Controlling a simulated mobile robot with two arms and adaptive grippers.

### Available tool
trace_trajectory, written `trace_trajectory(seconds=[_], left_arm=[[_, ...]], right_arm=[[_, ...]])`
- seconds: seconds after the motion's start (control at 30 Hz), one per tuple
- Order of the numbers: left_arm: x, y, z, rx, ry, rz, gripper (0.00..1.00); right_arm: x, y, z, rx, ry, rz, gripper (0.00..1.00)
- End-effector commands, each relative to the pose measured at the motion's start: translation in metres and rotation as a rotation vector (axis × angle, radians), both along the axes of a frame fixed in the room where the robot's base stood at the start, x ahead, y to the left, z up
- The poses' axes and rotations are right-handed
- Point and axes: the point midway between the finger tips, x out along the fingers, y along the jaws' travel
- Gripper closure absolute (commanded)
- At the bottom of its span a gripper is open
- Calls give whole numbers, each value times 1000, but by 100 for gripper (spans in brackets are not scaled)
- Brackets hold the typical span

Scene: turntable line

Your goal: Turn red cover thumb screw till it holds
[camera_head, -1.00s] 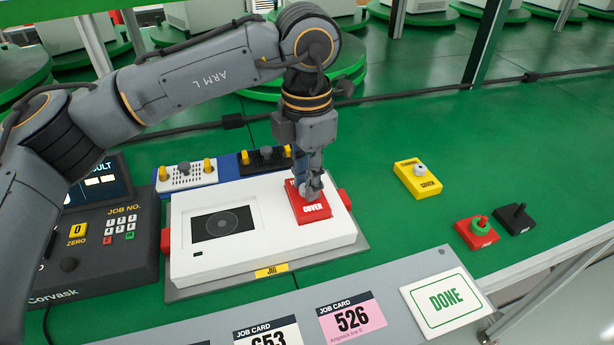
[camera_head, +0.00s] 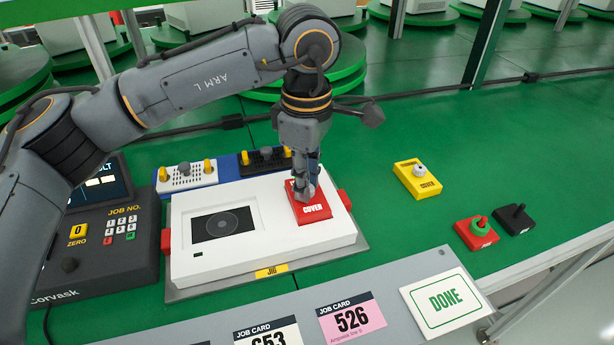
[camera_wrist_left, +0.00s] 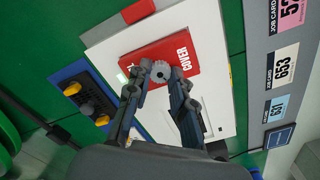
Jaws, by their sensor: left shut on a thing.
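The red cover (camera_head: 314,213) lies on the right part of the white unit (camera_head: 262,240), which sits in the grey jig. My left gripper (camera_head: 304,193) points down over the cover and hides its thumb screw in the head view. In the left wrist view, the light grey ribbed thumb screw (camera_wrist_left: 161,70) stands on the red cover (camera_wrist_left: 163,52) between my two fingertips. The left gripper is shut on it. How far the screw is down cannot be told. My right gripper is not in view.
A yellow cover (camera_head: 418,179) with a pale knob, a red part (camera_head: 477,233) with a green ring and a black part (camera_head: 516,219) lie to the right. Connector blocks (camera_head: 187,175) stand behind the unit. A control box (camera_head: 105,245) is at left, job cards (camera_head: 352,317) in front.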

Motion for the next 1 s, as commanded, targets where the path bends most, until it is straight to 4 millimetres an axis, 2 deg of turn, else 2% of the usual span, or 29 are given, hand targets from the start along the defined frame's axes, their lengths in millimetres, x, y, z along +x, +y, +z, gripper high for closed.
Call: trace_trajectory(seconds=[0.03, 0.5, 1.0], left_arm=[[2, 0, 5, -6, -11, -36, 100], [3, 0, 6, -6, -13, -305, 100], [3, 0, 6, -6, -14, -350, 100]], right_arm=[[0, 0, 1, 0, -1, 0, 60], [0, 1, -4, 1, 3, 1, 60], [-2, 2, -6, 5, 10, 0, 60]])
